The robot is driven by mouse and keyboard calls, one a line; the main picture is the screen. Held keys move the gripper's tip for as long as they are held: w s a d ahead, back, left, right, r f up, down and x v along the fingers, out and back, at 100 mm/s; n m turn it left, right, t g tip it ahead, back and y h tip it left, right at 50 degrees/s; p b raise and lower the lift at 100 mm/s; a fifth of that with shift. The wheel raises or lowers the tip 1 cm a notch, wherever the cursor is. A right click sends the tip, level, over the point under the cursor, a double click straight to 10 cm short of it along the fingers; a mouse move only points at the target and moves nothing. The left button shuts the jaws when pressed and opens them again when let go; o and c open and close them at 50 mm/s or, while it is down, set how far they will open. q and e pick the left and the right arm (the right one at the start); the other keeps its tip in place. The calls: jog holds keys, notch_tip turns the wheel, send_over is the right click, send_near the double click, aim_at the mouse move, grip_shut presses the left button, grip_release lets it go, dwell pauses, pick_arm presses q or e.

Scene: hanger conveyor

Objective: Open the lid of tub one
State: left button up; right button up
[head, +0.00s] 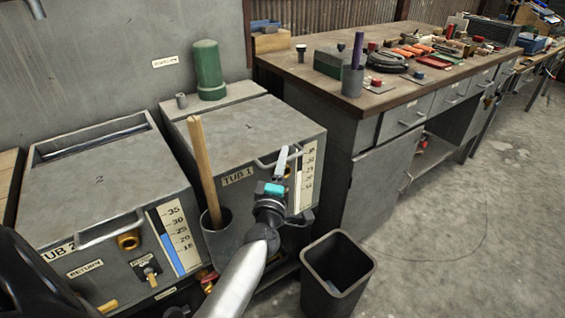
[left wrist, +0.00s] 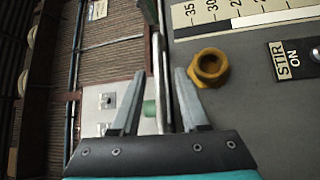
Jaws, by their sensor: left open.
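Tub one (head: 238,178) is a grey box labelled "TUB 1" in the middle of the head view. Its flat grey lid (head: 225,128) is down, with a bar handle (head: 309,147) along the front edge. My left gripper (head: 284,162) is at this handle, at the tub's front. In the left wrist view my left gripper (left wrist: 158,88) has its fingers apart, with the handle bar (left wrist: 159,62) running between them. I cannot tell whether either finger touches it. My right gripper is not in view.
Tub two (head: 100,185) stands to the left, its lid down. A wooden stick (head: 203,165) rises from a grey holder (head: 219,238) before tub one. A dark bin (head: 340,268) stands on the floor at right. A green cylinder (head: 208,68) stands behind the lid.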

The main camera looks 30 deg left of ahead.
pick_arm(q)
jog(key=shift+w+a, duration=0.1)
jog(key=shift+w, duration=0.05)
grip_shut()
dwell(0.4)
dwell(1.0)
